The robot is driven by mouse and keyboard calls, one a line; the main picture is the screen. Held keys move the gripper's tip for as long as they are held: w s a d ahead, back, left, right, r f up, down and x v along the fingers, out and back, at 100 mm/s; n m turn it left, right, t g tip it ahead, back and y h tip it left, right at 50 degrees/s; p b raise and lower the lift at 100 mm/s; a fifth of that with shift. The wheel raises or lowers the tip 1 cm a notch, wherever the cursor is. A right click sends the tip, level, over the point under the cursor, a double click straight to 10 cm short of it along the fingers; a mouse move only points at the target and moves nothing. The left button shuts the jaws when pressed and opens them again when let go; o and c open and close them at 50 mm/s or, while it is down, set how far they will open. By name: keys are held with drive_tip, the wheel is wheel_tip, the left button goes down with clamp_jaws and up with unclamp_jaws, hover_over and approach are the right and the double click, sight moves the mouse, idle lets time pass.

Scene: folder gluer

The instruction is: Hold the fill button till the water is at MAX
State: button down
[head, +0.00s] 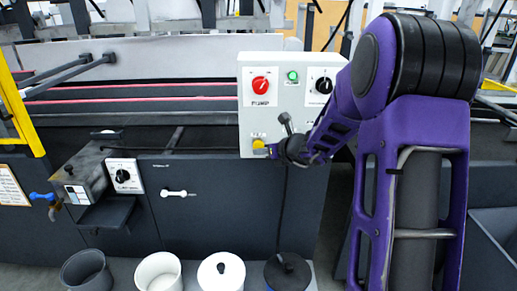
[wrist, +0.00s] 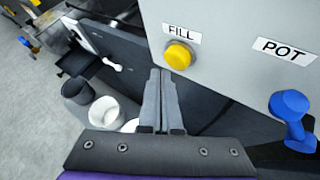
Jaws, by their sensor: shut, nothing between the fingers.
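The yellow fill button (wrist: 178,56) sits under a FILL label on the grey control box in the wrist view, with all of its face showing. It also shows in the head view (head: 258,143) at the box's lower left corner. My gripper (wrist: 161,72) is shut and empty. Its fingertips are just below and left of the button in the wrist view. In the head view my gripper (head: 274,149) is just right of the button; I cannot tell whether they touch. I cannot make out the water or a MAX mark.
The control box (head: 246,108) carries a red PUMP knob (head: 261,86), a green lamp (head: 292,76) and a black knob (head: 324,86). In the wrist view a blue handle (wrist: 290,115) is near the POT label (wrist: 285,51). Several pots, including a white one (head: 158,272), stand below.

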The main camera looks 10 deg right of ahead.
drive_tip(key=shift+s, duration=0.1)
drive_tip(key=s, duration=0.2)
drive_tip(key=s+a+b, duration=0.1)
drive_tip(key=s, duration=0.1)
drive_tip(key=shift+s, duration=0.35)
